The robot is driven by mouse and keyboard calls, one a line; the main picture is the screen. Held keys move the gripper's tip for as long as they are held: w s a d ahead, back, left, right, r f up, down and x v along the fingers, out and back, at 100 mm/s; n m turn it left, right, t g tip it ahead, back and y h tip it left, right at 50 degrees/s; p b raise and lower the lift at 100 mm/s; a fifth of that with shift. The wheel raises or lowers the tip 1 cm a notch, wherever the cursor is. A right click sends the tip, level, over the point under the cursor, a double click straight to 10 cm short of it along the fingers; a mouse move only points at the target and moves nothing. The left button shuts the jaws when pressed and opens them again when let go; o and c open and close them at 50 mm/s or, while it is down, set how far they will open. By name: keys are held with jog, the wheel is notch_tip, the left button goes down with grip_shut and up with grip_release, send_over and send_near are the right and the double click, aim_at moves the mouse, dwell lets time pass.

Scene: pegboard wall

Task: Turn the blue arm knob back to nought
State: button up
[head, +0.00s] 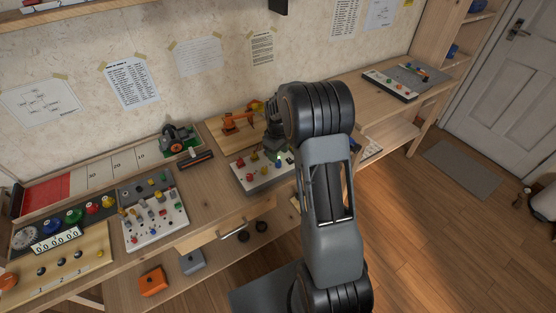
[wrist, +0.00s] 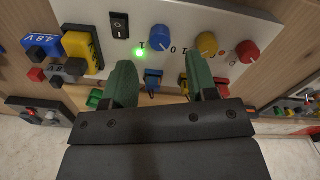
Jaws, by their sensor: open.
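The blue knob (wrist: 162,38) is on a pale control panel (wrist: 85,10) in the wrist view, between printed numerals 1 and 0. I cannot make out clearly where it points. My gripper (wrist: 159,63) is open, its two green fingers apart. The knob lies just past the fingertips, roughly midway between them, and nothing is held. Whether the fingers reach down beside the knob is unclear. In the head view the panel (head: 250,185) stands on the bench, partly covered by my arm, and the blue knob is hard to make out there.
A yellow knob (wrist: 206,43) and a red knob (wrist: 247,52) sit right of the blue one, the yellow close to the right finger. A lit green lamp (wrist: 139,52) and black rocker switch (wrist: 118,25) are left. An orange model arm (head: 239,121) stands behind the panel.

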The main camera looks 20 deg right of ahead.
notch_tip(320, 180, up, 9)
dwell(0.3)
jog(key=shift+a, duration=0.1)
dwell(0.4)
jog(key=s+a+r+m+t, duration=0.1)
jog(key=s+a, duration=0.4)
jog(key=s, duration=0.6)
jog(key=s+a+r+m+t, duration=0.2)
jog(key=s+a+r, duration=0.3)
jog(key=s, duration=0.6)
jog(key=shift+a+m, duration=0.45)
jog(key=shift+m, duration=0.45)
